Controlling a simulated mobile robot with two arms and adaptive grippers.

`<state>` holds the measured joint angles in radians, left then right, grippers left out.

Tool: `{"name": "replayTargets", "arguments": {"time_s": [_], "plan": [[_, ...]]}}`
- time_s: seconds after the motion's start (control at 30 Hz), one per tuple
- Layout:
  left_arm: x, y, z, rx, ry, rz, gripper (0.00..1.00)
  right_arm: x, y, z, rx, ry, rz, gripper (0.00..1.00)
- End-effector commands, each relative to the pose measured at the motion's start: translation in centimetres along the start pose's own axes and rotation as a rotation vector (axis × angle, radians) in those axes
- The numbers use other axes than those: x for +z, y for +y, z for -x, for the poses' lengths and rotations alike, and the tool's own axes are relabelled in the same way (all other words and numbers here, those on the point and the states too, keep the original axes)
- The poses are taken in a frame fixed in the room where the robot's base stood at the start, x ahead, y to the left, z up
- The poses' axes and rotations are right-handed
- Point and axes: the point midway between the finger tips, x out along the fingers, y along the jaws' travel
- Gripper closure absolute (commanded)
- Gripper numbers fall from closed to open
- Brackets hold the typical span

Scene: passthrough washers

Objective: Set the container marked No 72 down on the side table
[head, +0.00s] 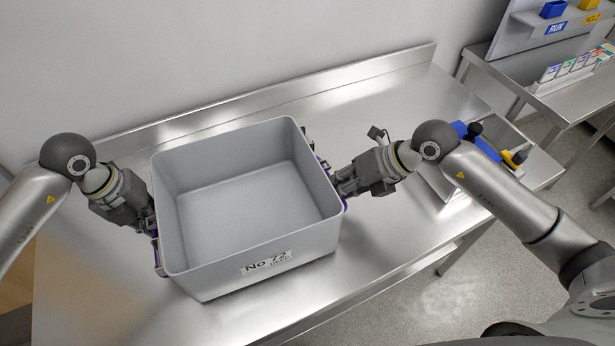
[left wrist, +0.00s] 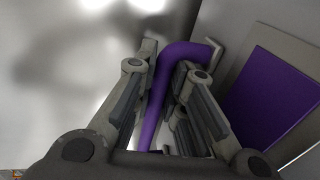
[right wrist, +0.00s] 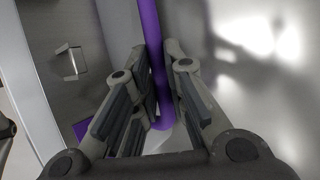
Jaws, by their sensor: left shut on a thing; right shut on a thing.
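The grey open container marked No 72 (head: 290,255) is over the steel table (head: 375,110), upright and empty inside. Its label is on the front wall. My left gripper (head: 152,230) is shut on the purple handle at its left side; the purple bar (left wrist: 150,95) runs between the fingers in the left wrist view. My right gripper (head: 342,187) is shut on the right handle, whose purple bar (right wrist: 154,50) passes between the fingers in the right wrist view. The container's underside is hidden, so I cannot tell if it touches the table.
Blue and yellow-and-black items (head: 512,158) are at the table's right end, partly behind my right arm. A raised rear lip edges the table.

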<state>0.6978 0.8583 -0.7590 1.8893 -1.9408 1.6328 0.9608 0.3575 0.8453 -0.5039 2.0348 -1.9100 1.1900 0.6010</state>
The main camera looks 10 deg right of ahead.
Motion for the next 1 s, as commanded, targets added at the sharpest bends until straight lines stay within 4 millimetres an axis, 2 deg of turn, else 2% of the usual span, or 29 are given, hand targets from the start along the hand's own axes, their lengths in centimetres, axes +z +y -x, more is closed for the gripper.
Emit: {"name": "replayTargets", "arguments": {"time_s": [0.47, 0.5, 0.67, 1.0], "plan": [[0.1, 0.4, -1.4, 0.002, -0.004, 0.003, 1.00, -0.3, -0.9, -1.1, -0.001, -0.005, 0.001, 1.00], [0.1, 0.5, -1.5, 0.004, -0.001, 0.003, 0.87, -0.5, -1.0, -1.2, -0.004, -0.001, -0.001, 0.86], [0.0, 0.4, -1.4, 0.003, -0.001, 0.002, 0.67, -0.4, -0.9, -1.1, -0.003, -0.001, -0.001, 0.66], [0.0, 0.3, -1.2, 0.001, -0.001, 0.001, 0.67, -0.5, -0.8, -1.1, -0.001, 0.000, 0.000, 0.66]]}}
